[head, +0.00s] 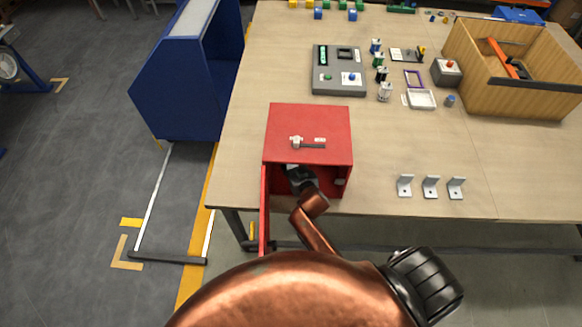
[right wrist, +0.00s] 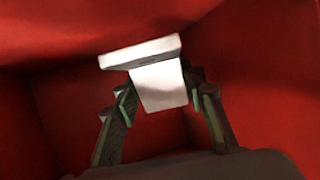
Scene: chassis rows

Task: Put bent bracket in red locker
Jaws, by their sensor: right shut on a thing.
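The red locker (head: 308,120) stands at the table's front edge in the head view, its door (head: 264,215) swung open on the left side. My right gripper (head: 294,172) reaches through the open front into the locker. In the right wrist view it is shut on a pale bent bracket (right wrist: 160,86), held between the two fingertips with red walls around it. Whether the bracket touches a locker surface I cannot tell. Three more bent brackets (head: 431,187) stand in a row on the table to the right. My left gripper is not in view.
A wooden crate (head: 519,95) is at the back right. The table between locker and brackets is clear.

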